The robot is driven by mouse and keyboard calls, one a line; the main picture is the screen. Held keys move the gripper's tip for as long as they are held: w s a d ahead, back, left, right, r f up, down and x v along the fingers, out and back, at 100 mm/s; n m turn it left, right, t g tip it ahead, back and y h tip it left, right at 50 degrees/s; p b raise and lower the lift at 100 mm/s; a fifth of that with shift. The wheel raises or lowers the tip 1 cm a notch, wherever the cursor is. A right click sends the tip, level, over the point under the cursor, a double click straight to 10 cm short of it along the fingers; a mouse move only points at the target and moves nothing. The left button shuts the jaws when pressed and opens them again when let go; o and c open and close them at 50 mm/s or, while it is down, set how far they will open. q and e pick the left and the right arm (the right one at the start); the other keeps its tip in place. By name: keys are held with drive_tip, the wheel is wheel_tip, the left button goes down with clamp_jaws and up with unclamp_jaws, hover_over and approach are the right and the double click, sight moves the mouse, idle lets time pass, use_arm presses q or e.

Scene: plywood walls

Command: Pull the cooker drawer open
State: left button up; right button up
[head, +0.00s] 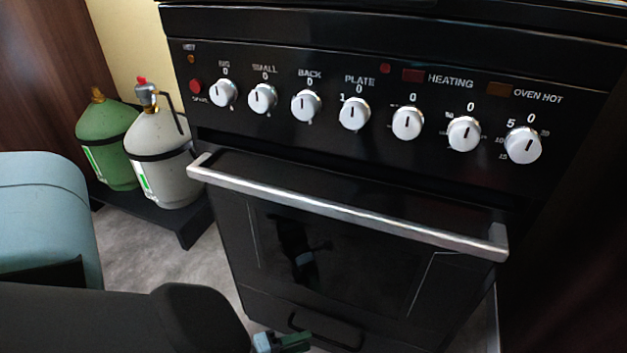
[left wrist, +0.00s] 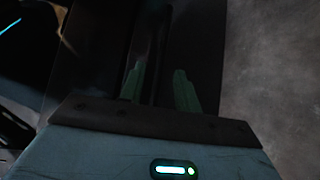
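The black cooker (head: 330,130) fills the right of the head view. Its drawer (head: 272,306) is the low front panel below the oven door and looks shut. A black bar handle (head: 325,332) sits on the drawer. My left gripper (head: 284,343) is low at the bottom edge, just left of and close to the handle. In the left wrist view its two green fingers (left wrist: 160,88) are apart, with a dark surface ahead of them. I cannot tell whether a handle part lies between them. My right gripper is not in view.
The oven door's silver bar handle (head: 345,210) juts out above the drawer. A green gas bottle (head: 105,140) and a grey one (head: 160,150) stand on a low dark platform at left. Grey floor (head: 150,255) shows left of the cooker. A dark wooden panel (head: 575,240) borders the right.

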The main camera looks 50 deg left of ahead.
use_arm(q)
drive_tip(key=shift+b+x, duration=0.45)
drive_tip(key=shift+x, duration=1.25)
clamp_jaws()
